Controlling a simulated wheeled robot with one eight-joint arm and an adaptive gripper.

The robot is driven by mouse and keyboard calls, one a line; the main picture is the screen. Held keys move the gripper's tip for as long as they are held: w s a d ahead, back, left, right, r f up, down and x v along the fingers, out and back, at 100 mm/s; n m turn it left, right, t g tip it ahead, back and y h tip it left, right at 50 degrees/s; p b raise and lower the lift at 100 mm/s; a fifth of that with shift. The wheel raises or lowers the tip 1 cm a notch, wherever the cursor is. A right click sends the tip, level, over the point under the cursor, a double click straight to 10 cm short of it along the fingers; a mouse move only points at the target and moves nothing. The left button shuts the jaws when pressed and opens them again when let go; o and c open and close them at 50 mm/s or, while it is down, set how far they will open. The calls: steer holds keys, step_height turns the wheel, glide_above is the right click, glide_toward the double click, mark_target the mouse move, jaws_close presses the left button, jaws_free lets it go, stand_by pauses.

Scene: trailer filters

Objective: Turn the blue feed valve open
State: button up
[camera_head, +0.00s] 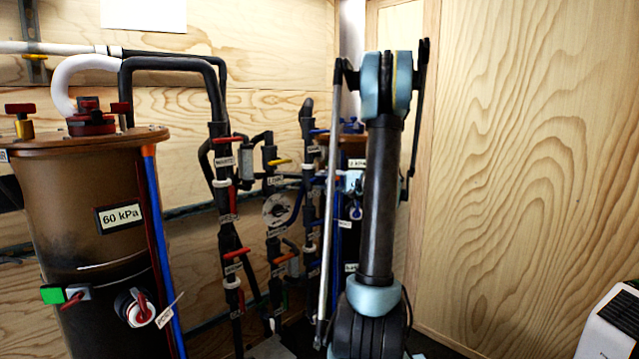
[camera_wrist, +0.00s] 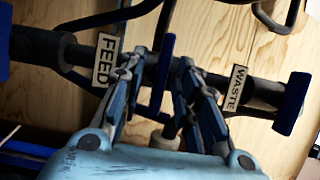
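In the wrist view a blue bar handle (camera_wrist: 165,62) sits on a dark pipe just right of the FEED label (camera_wrist: 106,60). The handle stands crosswise to the pipe. My gripper (camera_wrist: 160,75) is open, with one finger on each side of this handle. Gaps show between the fingers and the handle, and I cannot tell whether either finger touches it. In the head view my own arm covers much of the area around the gripper, and the feed handle cannot be made out there.
In the head view, pipes with red handles (camera_head: 237,253) and a brown tank marked 60 kPa (camera_head: 105,180) stand left of my arm. A wooden wall (camera_head: 530,150) is at right.

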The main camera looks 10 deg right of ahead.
steer(key=shift+x, duration=0.95)
jaws_close()
